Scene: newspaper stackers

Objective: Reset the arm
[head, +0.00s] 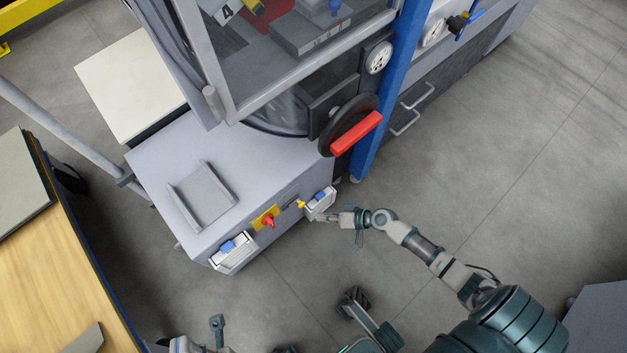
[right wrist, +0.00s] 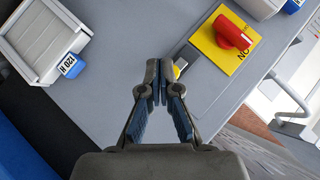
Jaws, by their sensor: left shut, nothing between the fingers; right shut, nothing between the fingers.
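My right gripper (head: 322,218) is at the front of the grey cabinet, just right of its control panel in the head view. In the right wrist view its two fingers (right wrist: 158,82) are together with nothing between them. A small yellow knob (head: 301,204) sticks out of the panel close by. It shows beside and partly behind the fingertips in the right wrist view (right wrist: 180,66); I cannot tell whether they touch. My left gripper (head: 180,345) is at the bottom edge of the head view, partly cut off, shut and empty, away from the cabinet.
The grey cabinet (head: 150,158) carries a red knob on a yellow plate (head: 266,217) and white boxes with blue tabs (head: 232,252) on its front. A handwheel with a red handle (head: 357,132) stands above right. A wooden table (head: 60,275) is at left. Floor (head: 500,180) is clear at right.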

